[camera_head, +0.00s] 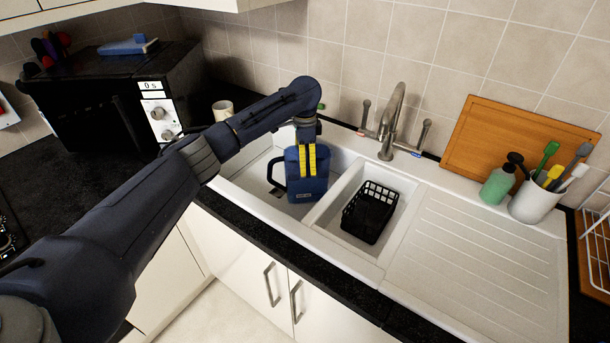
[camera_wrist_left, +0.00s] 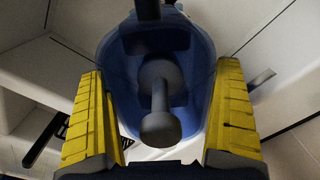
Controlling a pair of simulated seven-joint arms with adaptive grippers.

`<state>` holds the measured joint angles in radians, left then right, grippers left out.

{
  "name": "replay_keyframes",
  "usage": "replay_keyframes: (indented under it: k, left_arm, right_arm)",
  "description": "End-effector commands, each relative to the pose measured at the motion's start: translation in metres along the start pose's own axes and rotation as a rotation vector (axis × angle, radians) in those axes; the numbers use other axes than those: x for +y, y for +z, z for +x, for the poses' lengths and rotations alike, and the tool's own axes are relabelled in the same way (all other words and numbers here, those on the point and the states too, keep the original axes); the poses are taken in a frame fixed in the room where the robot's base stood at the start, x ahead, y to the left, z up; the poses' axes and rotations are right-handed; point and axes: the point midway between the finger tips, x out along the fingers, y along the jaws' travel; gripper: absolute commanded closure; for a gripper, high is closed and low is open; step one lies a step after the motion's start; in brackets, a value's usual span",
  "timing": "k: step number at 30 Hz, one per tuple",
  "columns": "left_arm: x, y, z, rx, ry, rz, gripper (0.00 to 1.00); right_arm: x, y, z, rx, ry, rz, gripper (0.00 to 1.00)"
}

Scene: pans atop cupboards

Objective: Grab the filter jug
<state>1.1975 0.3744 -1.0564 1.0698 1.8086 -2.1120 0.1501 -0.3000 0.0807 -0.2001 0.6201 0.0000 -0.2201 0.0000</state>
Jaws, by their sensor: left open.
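The filter jug (camera_head: 308,182) is dark blue with a dark handle on its left. It stands in the left sink basin. My left gripper (camera_head: 307,160) reaches down over the jug from above, with its yellow fingers pointing down. In the left wrist view, the yellow fingers of the gripper (camera_wrist_left: 160,120) are spread wide, one on each side of the blue jug (camera_wrist_left: 207,75). I cannot tell whether either finger touches it. A grey knob-like part shows inside the jug's opening. My right gripper is in neither view.
A black basket (camera_head: 369,212) sits in the smaller basin, right of the jug. The tap (camera_head: 393,120) stands behind the sink. A mug (camera_head: 223,110) is at the back left. The ribbed drainer (camera_head: 475,260) on the right is clear.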

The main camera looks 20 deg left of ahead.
Motion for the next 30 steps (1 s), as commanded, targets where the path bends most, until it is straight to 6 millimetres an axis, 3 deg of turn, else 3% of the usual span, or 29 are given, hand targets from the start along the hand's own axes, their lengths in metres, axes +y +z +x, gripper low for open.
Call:
replay_keyframes:
  k: [12, 27, 30]
  left_arm:
    - [0.0001, -0.0001, 0.0018, 0.000, 0.000, 0.000, 0.00]
    - [-0.0004, -0.0005, 0.0004, 0.002, -0.001, 0.000, 0.58]
    - [-0.0012, -0.0012, -0.0020, 0.004, -0.004, 0.000, 0.65]
  right_arm:
    - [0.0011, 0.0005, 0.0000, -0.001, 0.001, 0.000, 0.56]
    - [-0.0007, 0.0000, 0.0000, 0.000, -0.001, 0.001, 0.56]
    - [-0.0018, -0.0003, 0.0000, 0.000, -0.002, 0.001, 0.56]
